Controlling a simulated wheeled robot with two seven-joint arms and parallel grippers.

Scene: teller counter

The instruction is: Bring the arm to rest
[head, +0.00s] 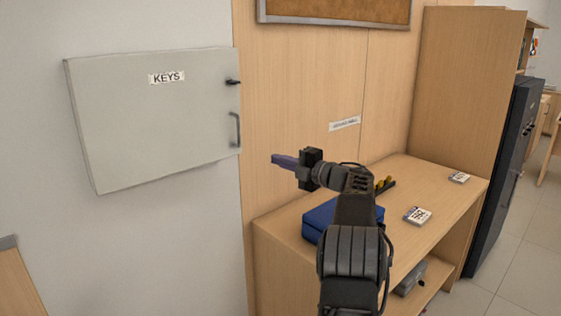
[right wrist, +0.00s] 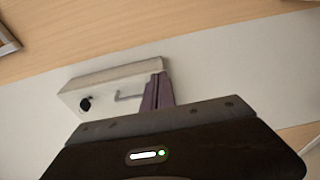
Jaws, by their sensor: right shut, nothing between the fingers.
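My right gripper (head: 274,159) is held up in front of the wooden wall panel, above the counter (head: 445,214). Its purple fingers are shut with nothing between them and point left toward the key cabinet. They also show in the right wrist view (right wrist: 157,90). The key cabinet (head: 150,120) is a grey wall box labelled KEYS; its door looks shut. It shows in the right wrist view (right wrist: 110,82), with its black knob and handle. The gripper is apart from it, below and right of the handle (head: 235,130). My left gripper is not in view.
A blue box (head: 318,218) sits on the counter, partly behind my right arm. Two small white cards or pads (head: 418,216) (head: 459,177) lie further right. A dark object with yellow parts (head: 384,184) lies behind the arm. A grey box (head: 410,277) is on the shelf below.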

